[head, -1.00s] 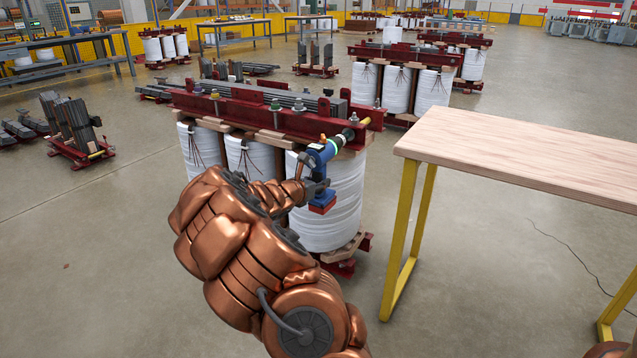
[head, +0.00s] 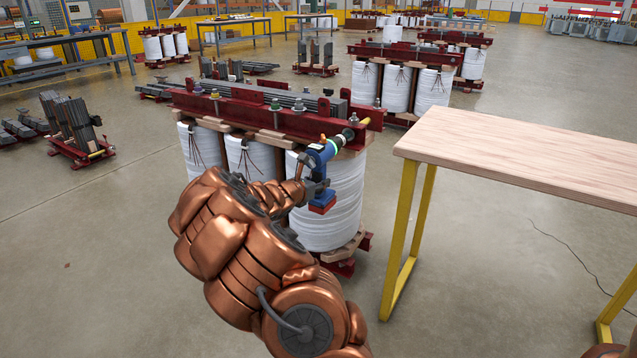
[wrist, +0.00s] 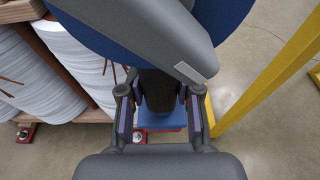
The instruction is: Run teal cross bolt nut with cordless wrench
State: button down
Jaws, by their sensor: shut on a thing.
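The cordless wrench (head: 321,155) is blue with a dark grip and a red-and-blue base. My gripper (head: 312,188) is shut on its grip; the wrist view shows a finger of my gripper (wrist: 160,105) on each side of the wrench's dark handle (wrist: 158,88). The wrench points up and right, its nose with a green band at the right end of the transformer core's near red beam (head: 245,121). The teal nut is not clearly distinguishable at the nose; the tool may cover it. The wrench's grey and blue body fills the top of the wrist view.
White coils (head: 333,215) stand under the beam, close behind the wrench. Other coloured bolt fittings (head: 275,106) stand along the beam. A wooden table (head: 530,160) with yellow legs is on the right. Open floor lies left of my arm.

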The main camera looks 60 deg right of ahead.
jog(key=shift+d+r+p, duration=0.1)
jog(key=shift+d+p, duration=0.55)
jog(key=shift+d, duration=1.05)
dwell(0.5)
jog(key=shift+p, duration=0.35)
dwell(1.3)
jog(key=shift+d, duration=0.35)
dwell(3.6)
